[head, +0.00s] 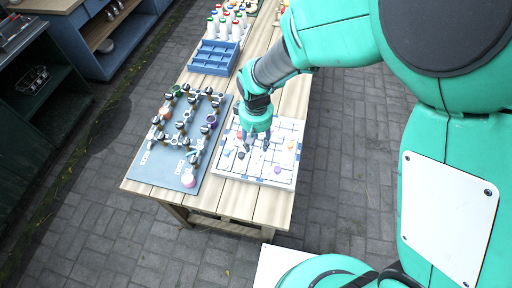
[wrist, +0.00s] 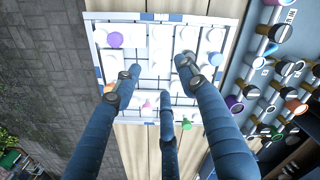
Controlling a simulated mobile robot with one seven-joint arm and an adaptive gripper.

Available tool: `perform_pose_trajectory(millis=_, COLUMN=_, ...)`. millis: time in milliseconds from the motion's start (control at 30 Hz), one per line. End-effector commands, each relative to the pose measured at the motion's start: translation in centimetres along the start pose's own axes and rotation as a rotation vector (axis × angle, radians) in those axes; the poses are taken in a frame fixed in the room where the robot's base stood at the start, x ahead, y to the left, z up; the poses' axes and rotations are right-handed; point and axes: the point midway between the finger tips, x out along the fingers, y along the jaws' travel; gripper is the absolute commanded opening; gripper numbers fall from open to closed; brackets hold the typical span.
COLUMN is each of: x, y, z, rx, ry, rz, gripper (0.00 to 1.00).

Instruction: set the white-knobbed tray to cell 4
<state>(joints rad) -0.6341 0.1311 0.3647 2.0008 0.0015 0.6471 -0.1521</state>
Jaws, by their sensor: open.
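A white board (head: 232,172) divided into cells lies at the near end of the wooden table. It also fills the middle of the wrist view (wrist: 93,42). Several knobs look pale, and I cannot tell which one is the white-knobbed tray. Cell numbers are not readable. My gripper (head: 256,143) points down over the middle of the board. In the wrist view its three fingers (wrist: 160,76) are spread, with nothing visibly held; they hide part of the board.
A grey panel (head: 158,172) with several knobs and pipe-like fittings lies directly left of the board. A blue rack (head: 213,58) and several coloured-cap bottles (head: 222,22) stand farther back. Paved floor (head: 345,150) is open right of the table.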

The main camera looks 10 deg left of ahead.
Motion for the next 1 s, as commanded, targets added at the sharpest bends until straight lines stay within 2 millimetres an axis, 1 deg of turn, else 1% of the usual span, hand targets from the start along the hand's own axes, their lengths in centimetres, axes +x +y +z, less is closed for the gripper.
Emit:
perform_pose_trajectory(millis=100, x=-1.0, y=0.0, z=0.0, rx=0.000, ry=0.001, rz=0.000, gripper=0.42)
perform_pose_trajectory(millis=200, x=-1.5, y=0.0, z=0.0, rx=0.000, ry=0.000, rz=0.000, gripper=0.42)
perform_pose_trajectory(millis=833, x=-1.6, y=0.0, z=0.0, rx=0.001, ry=0.000, rz=0.000, gripper=0.42)
perform_pose_trajectory(millis=1000, x=-2.3, y=0.6, z=0.3, rx=0.014, ry=0.009, rz=0.001, gripper=0.42)
